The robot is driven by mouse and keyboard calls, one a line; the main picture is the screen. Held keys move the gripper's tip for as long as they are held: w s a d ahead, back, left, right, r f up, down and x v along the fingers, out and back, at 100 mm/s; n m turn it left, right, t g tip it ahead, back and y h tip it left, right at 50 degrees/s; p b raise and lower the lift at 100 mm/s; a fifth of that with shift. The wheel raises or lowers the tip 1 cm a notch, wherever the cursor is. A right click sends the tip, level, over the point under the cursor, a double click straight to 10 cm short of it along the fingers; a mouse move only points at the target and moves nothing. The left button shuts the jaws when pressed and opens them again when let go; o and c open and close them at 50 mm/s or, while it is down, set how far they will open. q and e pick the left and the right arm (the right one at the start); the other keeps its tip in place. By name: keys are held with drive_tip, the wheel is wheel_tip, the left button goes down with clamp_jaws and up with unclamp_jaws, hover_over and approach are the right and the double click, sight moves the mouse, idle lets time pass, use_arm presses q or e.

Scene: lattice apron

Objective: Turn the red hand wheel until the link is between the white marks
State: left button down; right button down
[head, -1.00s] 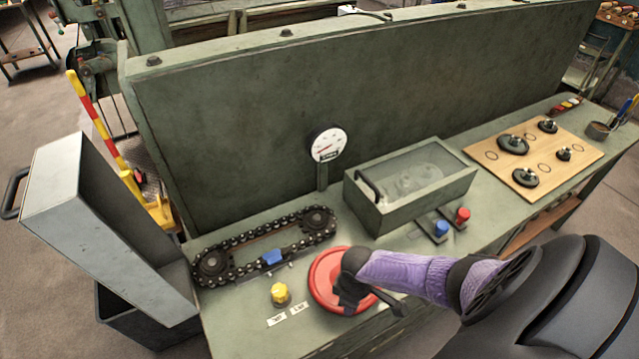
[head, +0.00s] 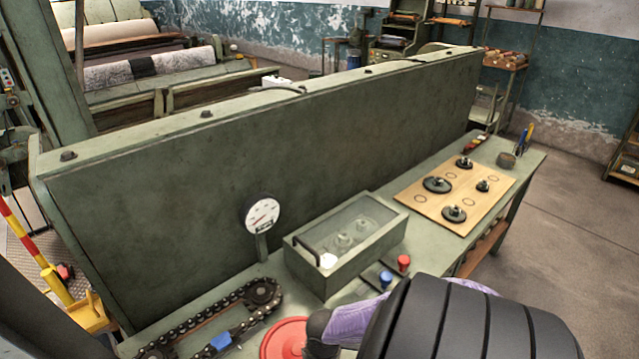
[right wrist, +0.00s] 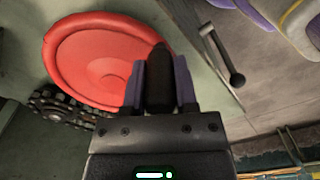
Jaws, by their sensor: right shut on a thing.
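The red hand wheel (head: 285,340) is at the bottom edge of the head view, cut off below. It shows large in the right wrist view (right wrist: 90,55). My right gripper (right wrist: 160,80) is shut on the wheel's dark handle (right wrist: 158,62), with one finger on each side. In the head view my own arm hides most of this grip. The blue link (head: 221,341) sits on the front run of the black chain (head: 190,325), between the two sprockets. I cannot make out the white marks clearly. My left gripper is not in view.
A round gauge (head: 262,215) stands behind the chain. A green box with a clear lid (head: 350,262) is right of it, with blue (head: 386,279) and red (head: 403,262) knobs in front. A wooden board (head: 420,198) with black discs lies farther right.

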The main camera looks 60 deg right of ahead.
drive_tip(key=shift+c, duration=2)
unclamp_jaws()
drive_tip(key=shift+d, duration=0.1)
wheel_tip(320, 180, up, 10)
drive_tip(key=p, duration=0.4)
drive_tip(key=shift+p, duration=0.4)
